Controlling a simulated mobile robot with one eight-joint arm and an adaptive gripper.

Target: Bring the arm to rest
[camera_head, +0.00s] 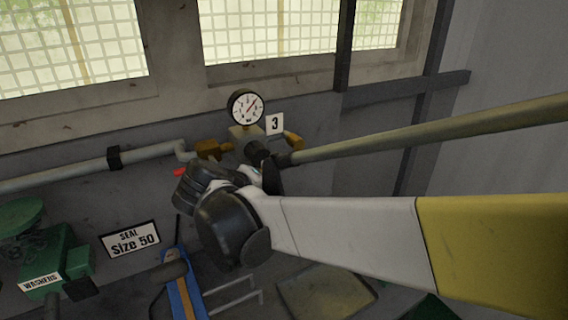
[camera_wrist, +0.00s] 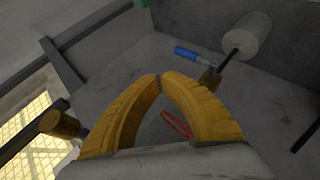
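My arm reaches in from the right in the head view, its dark wrist joints in front of the wall below the gauge. My gripper is hidden there behind the wrist. In the wrist view my gripper (camera_wrist: 158,77) shows two ribbed yellow fingers, bowed, with their tips together. I see nothing held at the tips. A thin red ring (camera_wrist: 175,123) shows through the gap between the fingers; I cannot tell how far behind them it lies.
A gauge (camera_head: 245,106) and label 3 (camera_head: 275,123) are on the wall, near a brass fitting (camera_head: 213,149) and pipe (camera_head: 100,163). The wrist view shows a blue handle (camera_wrist: 200,57). Green equipment (camera_head: 55,262), a "Size 50" sign (camera_head: 131,239) and a blue stand (camera_head: 181,287) are lower left.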

